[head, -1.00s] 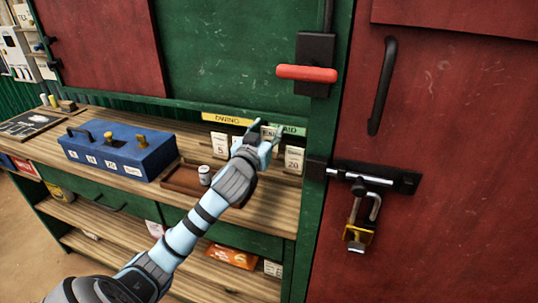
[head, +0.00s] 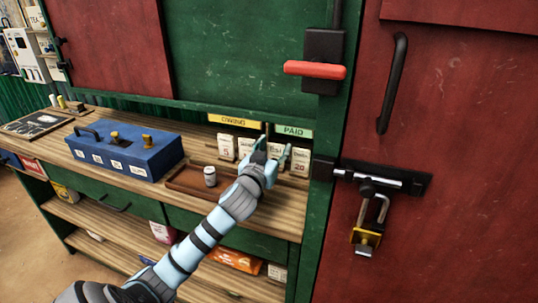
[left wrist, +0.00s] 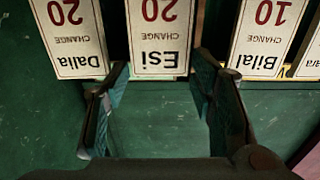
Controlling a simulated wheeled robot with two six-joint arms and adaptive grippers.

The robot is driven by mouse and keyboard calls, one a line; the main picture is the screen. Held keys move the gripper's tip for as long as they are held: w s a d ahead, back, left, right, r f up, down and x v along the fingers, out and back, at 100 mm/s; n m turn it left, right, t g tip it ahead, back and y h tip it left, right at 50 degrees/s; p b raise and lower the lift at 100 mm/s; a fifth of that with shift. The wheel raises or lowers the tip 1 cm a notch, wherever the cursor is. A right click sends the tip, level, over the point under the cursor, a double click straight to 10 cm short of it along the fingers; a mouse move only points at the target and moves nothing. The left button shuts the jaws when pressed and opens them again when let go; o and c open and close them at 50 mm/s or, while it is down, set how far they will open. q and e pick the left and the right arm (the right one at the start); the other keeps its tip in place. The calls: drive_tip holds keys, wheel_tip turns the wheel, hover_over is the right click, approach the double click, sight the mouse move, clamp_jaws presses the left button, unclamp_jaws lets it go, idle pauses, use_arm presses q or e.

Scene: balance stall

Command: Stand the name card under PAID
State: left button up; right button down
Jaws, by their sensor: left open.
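The green PAID sign (head: 293,131) is on the green wall above the right end of the counter. The Dalia card (head: 300,162), marked 20, stands under it. The Esi card (head: 276,149), also 20, stands left of Dalia, partly hidden by my gripper. In the left wrist view the Esi card (left wrist: 159,35) is upside down, between the Dalia card (left wrist: 70,35) and the Bilal card (left wrist: 265,35). My left gripper (head: 275,150) is open, its fingers at either side of Esi's lower end in the wrist view. My right gripper is not in view.
A yellow OWING sign (head: 235,121) is left of PAID, with cards (head: 226,149) below. A brown tray (head: 185,180) with a small can (head: 210,176) and a blue box (head: 125,152) are further left. A red door (head: 430,130) with a padlock is at right.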

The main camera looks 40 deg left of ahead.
use_arm(q)
drive_tip(key=p+v, duration=0.1)
drive_tip(key=v, duration=1.1)
drive_tip(key=shift+w, duration=0.1)
